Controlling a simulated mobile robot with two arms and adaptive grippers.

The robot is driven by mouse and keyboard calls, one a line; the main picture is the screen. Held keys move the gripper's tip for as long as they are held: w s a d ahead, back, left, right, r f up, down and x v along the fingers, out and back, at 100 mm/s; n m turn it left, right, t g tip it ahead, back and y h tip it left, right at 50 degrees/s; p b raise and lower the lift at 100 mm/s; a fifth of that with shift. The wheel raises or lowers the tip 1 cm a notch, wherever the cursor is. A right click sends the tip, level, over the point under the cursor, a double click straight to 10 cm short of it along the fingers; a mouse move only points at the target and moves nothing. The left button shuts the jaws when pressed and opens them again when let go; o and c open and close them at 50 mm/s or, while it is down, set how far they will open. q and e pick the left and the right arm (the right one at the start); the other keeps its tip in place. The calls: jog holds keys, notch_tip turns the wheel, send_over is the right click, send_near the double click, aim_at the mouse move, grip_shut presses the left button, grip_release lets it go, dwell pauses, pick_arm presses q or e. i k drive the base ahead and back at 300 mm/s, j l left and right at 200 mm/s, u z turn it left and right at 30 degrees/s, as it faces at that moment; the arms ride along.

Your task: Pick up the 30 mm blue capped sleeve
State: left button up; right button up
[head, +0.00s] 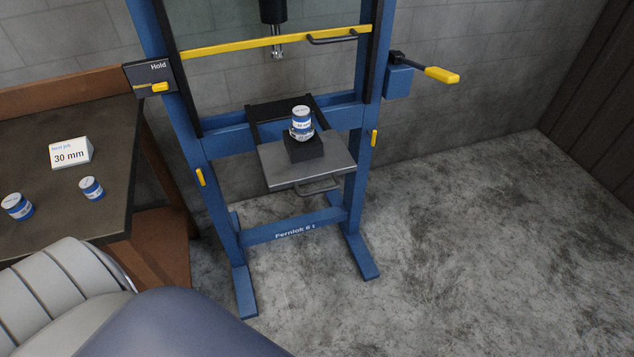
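Two blue capped sleeves with white caps and white label bands stand on the dark bench at the left. One sleeve (18,207) is near the left picture edge and looks larger. The other sleeve (91,188) is to its right and looks smaller. A white card (71,153) reading "30 mm" stands behind them. Another blue and white sleeve (301,118) stands on a black block (305,149) on the press plate; it may be two stacked pieces. The size marks on the sleeves are too small to read. Neither gripper is in view.
A blue press frame (362,180) stands mid-picture, with a yellow bar (230,46), a grey plate (290,180) and a yellow-tipped lever (440,75). The bench top (100,125) is mostly clear. A "Hold" panel (150,75) hangs near its right edge. The floor at right is open.

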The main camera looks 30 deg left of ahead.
aim_at(301, 114)
jog(key=i+l, duration=0.1)
jog(key=i, duration=0.3)
jog(key=i+l+u, duration=0.15)
jog(key=i+u, duration=0.15)
jog(key=u, duration=0.15)
jog(key=i+l+u, duration=0.2)
jog(key=u, duration=0.25)
